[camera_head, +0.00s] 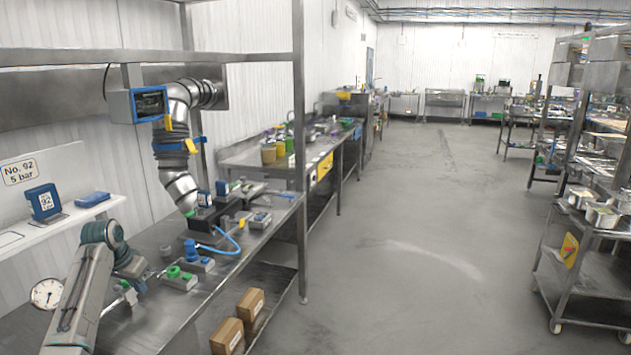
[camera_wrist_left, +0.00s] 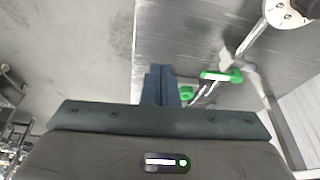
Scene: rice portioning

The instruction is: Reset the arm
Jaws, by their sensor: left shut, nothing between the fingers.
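My left arm comes in from the lower left of the head view, grey with a dark teal wrist. Its left gripper (camera_head: 132,267) is low over the steel workbench (camera_head: 220,275), near its left part. In the left wrist view the two dark fingers (camera_wrist_left: 160,86) are together, with nothing between them. The fingers lie over the bench edge, with floor to the left of it. My right gripper does not show in either view.
A round white gauge (camera_head: 47,293) and green-handled fittings (camera_head: 180,277) are close to my left arm. A silver jointed arm (camera_head: 175,150) hangs over the bench. Cardboard boxes (camera_head: 227,337) sit below. The floor aisle (camera_head: 420,230) is clear; a wheeled rack (camera_head: 585,270) stands right.

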